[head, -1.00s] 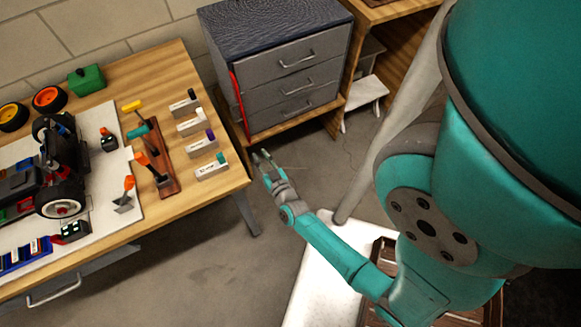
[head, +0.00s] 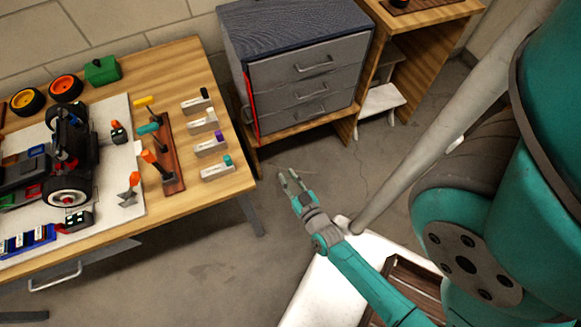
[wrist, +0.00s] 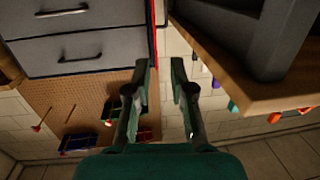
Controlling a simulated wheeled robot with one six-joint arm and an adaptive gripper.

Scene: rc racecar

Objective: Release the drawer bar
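A grey drawer cabinet (head: 310,85) with a dark top and several handled drawers stands on a wooden base. A narrow red bar (head: 253,97) runs upright along the left edge of its front. In the wrist view the red bar (wrist: 155,42) shows as a thin strip beside the cabinet (wrist: 90,45), beyond my left fingertip. My gripper (head: 290,181) is in front of and below the cabinet, apart from it. In the wrist view my gripper (wrist: 158,80) has its fingers spread with nothing between them. I cannot tell how the bar is fastened.
A wooden workbench (head: 190,60) on the left holds a model car (head: 60,165), tools and labelled blocks. Its corner is near my gripper. A wooden shelf unit (head: 425,60) and a white stool (head: 381,101) stand right of the cabinet. The floor between bench and cabinet is clear.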

